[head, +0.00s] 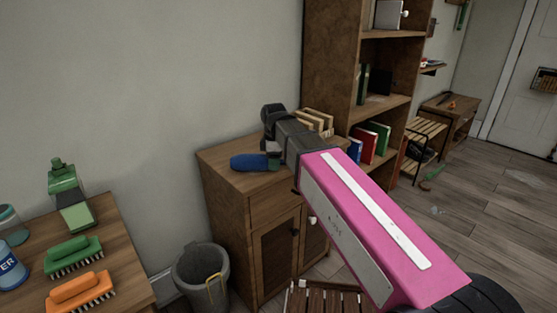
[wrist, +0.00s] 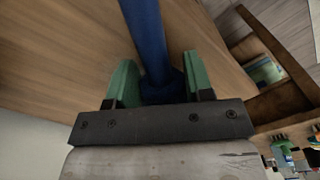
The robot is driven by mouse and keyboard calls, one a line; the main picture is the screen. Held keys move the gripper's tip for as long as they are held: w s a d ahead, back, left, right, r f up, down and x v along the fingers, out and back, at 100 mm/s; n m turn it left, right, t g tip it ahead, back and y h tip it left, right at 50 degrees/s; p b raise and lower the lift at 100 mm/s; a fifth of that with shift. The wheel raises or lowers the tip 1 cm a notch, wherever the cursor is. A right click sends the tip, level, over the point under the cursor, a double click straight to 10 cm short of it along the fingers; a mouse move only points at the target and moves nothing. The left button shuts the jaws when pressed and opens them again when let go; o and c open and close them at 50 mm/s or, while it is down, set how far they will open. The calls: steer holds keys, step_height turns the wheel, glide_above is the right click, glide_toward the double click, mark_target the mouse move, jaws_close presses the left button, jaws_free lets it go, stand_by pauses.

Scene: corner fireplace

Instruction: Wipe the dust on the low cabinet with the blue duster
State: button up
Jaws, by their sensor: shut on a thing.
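The low cabinet (head: 228,180) stands against the wall in the head view, with a wooden top and two doors. Its top also fills much of the wrist view (wrist: 50,45). My gripper (head: 272,146) is over the cabinet top. In the wrist view my gripper (wrist: 160,78) has its green fingers on either side of the blue duster (wrist: 143,30), shut on it. The blue duster (head: 248,162) shows at the cabinet top in the head view; I cannot tell whether it touches. I can make out no dust; my arm hides part of the top.
A wooden rack (head: 316,121) stands at the back of the cabinet top, beside a tall bookshelf (head: 330,65). A grey bin (head: 203,283) is left of the cabinet. The left table (head: 112,225) holds a green bottle (head: 70,200) and brushes. A slatted wooden piece (head: 322,302) is in front.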

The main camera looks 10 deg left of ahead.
mark_target(266, 162)
steer(key=shift+s+a+r, duration=0.1)
steer(key=shift+s+a, duration=1.1)
steer(key=shift+s, duration=0.15)
